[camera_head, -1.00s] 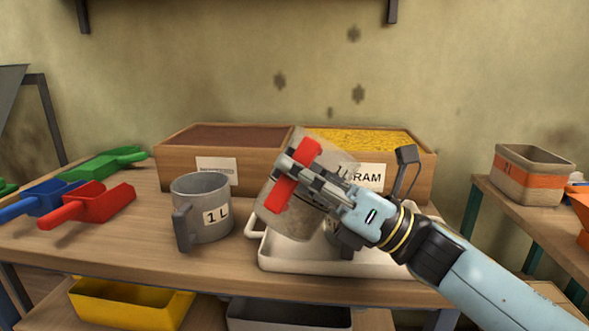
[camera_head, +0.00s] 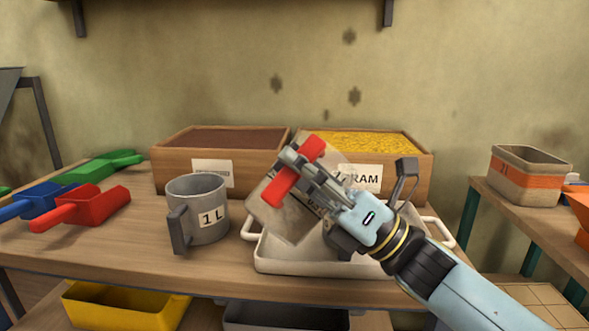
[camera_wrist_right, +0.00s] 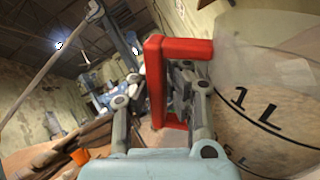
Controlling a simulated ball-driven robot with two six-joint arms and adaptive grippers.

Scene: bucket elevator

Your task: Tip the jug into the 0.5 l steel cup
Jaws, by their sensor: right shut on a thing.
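The clear jug (camera_head: 283,222) has a red handle (camera_head: 298,172) and holds beige-brown material. My right gripper (camera_head: 292,165) is shut on the red handle and holds the jug tilted above the white tray. In the right wrist view the handle (camera_wrist_right: 155,85) is between the fingers, and the jug wall (camera_wrist_right: 275,90) shows a 1 L mark. A small grey cup (camera_head: 338,240), apparently the 0.5 l steel cup, stands in the tray, mostly hidden behind the jug and my gripper. I cannot tell whether anything is flowing into it. My left gripper is out of view.
A grey 1 L cup (camera_head: 206,225) stands left of the white tray (camera_head: 330,268). Two wooden bins, one brown-filled (camera_head: 235,138) and one yellow-filled (camera_head: 365,143), stand behind. Red (camera_head: 92,206), blue (camera_head: 35,203) and green (camera_head: 105,165) scoops lie at the left.

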